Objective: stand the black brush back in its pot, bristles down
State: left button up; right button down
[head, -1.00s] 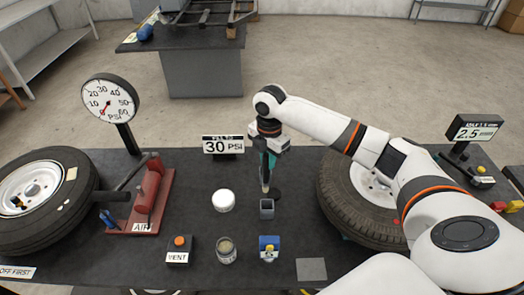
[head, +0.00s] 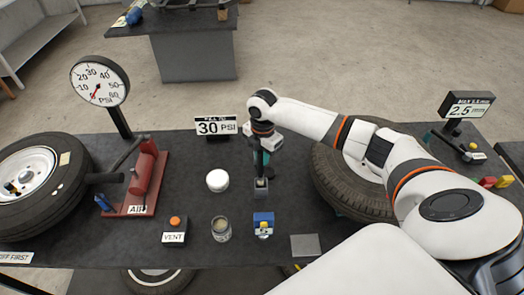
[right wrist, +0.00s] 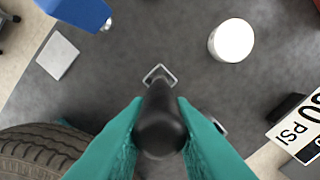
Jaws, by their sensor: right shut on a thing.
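The black brush (head: 259,163) is upright in my right gripper (head: 264,154), whose teal fingers are shut on its handle. In the right wrist view the round black handle end (right wrist: 160,130) is between the fingers (right wrist: 160,108). The small grey square pot (head: 261,194) stands on the dark table below; its rim (right wrist: 160,70) shows just past the handle in the wrist view. In the head view the brush's lower end meets the pot's mouth. The bristles are not clearly visible, and I cannot tell how deep they are. My left gripper is not in view.
A white-lidded round container (head: 217,180) stands left of the pot. A jar (head: 221,229) and a blue block (head: 263,225) stand in front. A tire (head: 345,185) lies close on the right, and the 30 PSI sign (head: 216,127) stands behind.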

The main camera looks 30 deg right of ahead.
jog(key=shift+f+b, duration=0.75)
jog(key=shift+f, duration=1.1)
jog(key=c, duration=1.2)
grip_release()
notch_tip(320, 180, up, 11)
jog(key=b, duration=0.2)
jog(key=shift+f+b, duration=0.15)
jog(key=shift+b, duration=0.25)
jog(key=shift+r, duration=0.7)
jog(key=shift+d, duration=0.1)
